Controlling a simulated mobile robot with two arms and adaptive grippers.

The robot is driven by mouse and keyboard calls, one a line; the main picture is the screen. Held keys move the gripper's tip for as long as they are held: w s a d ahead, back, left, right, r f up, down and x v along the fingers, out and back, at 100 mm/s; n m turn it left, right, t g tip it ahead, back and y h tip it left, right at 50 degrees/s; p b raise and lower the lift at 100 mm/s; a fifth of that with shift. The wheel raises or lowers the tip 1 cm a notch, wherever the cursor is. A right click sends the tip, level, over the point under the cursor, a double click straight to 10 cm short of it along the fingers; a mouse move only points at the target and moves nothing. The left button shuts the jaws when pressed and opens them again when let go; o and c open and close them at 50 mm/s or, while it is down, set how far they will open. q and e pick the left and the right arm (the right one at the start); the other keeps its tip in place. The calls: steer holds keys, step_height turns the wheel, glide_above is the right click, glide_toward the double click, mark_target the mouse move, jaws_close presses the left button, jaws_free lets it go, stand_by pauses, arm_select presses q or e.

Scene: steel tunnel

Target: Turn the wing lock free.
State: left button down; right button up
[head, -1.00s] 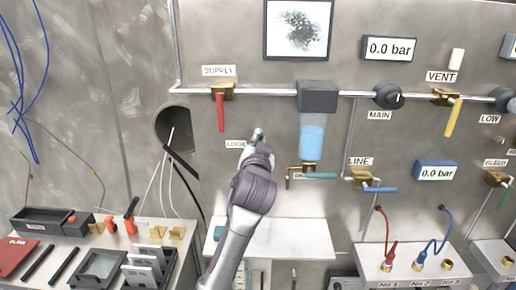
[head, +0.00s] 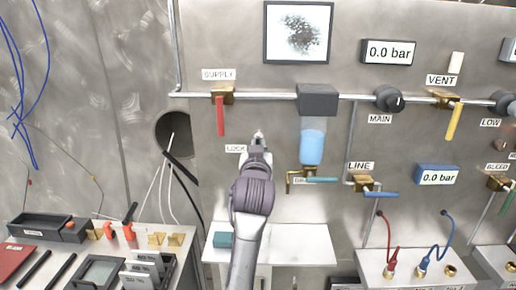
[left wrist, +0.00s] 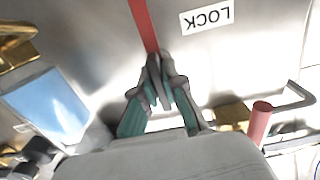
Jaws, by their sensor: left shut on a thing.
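My left gripper (head: 258,140) reaches up to the steel panel, just right of the LOCK label (head: 235,149). In the left wrist view its fingers (left wrist: 158,82) are closed together at the panel, shut on the wing lock. The lock itself is almost wholly hidden by the fingertips. A red strip (left wrist: 145,25) runs from the fingertips to the top edge of that view. The LOCK label (left wrist: 207,18) appears upside down there. My right gripper is not in view.
The red-handled SUPPLY valve (head: 221,115) is up and left of the gripper. The blue-filled bowl (head: 312,147) and its drain valve (head: 302,179) are close to the right. A white shelf (head: 290,240) is below. A dark hole with cables (head: 172,130) is left.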

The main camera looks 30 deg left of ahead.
mark_target(258, 138)
arm_select(q)
steer(key=c, duration=1.2)
jaws_free()
steer(key=shift+c, duration=0.2)
step_height(258, 138, up, 10)
steer(key=shift+r, duration=0.1)
steer(key=shift+d+f, duration=0.1)
steer(key=shift+f, duration=0.1)
